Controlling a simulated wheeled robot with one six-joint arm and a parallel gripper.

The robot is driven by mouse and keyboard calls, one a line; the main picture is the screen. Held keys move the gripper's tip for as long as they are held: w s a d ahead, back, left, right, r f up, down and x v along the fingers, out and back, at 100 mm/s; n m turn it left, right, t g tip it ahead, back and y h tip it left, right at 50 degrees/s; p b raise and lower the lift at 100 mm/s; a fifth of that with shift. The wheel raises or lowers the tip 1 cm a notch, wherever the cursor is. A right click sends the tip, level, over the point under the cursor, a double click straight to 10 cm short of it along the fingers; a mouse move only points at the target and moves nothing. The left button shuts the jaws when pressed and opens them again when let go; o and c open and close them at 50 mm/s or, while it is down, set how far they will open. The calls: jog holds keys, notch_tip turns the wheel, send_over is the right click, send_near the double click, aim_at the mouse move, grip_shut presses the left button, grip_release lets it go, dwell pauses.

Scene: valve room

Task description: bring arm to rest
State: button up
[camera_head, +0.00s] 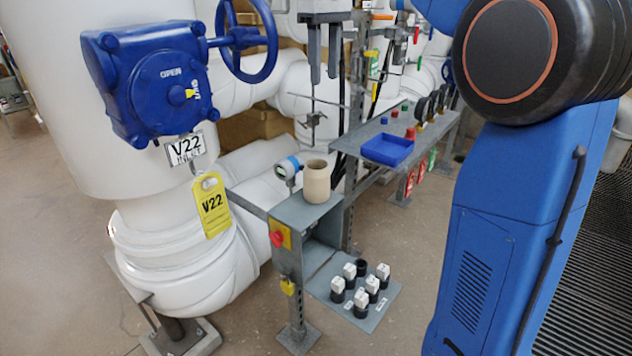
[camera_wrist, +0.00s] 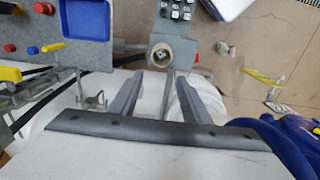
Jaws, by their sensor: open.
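My gripper (camera_head: 323,76) hangs at the top middle of the head view, its two grey fingers pointing down and apart. Nothing is held between them. In the wrist view the gripper (camera_wrist: 174,76) also shows open, with a gap between its fingers. The blue arm of mine fills the right of the head view. A beige cup (camera_head: 317,182) stands upright on the grey stand below the gripper, well apart from it. In the wrist view the cup (camera_wrist: 162,53) shows just beyond the fingertips.
The grey stand (camera_head: 290,212) has a low shelf of black-and-white pieces. A blue tray (camera_head: 388,150) lies on the bench behind. Open floor shows in front.

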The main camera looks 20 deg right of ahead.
jog(key=s+d+f+m+t, duration=0.1)
jog(key=s+d+f+m, duration=0.1)
jog(key=s+f, duration=0.55)
jog(key=s+d+f+m+t, duration=0.2)
jog(key=s+d+f, duration=0.15)
jog(key=s, duration=0.75)
jog(key=s+d+f+m+t, duration=0.1)
jog(key=s+f+m, duration=0.2)
jog(key=s+f, duration=1.2)
notch_tip(320, 180, down, 3)
jog(key=shift+d+f+t, duration=0.1)
jog(key=shift+d+t, duration=0.15)
jog(key=shift+t, duration=0.15)
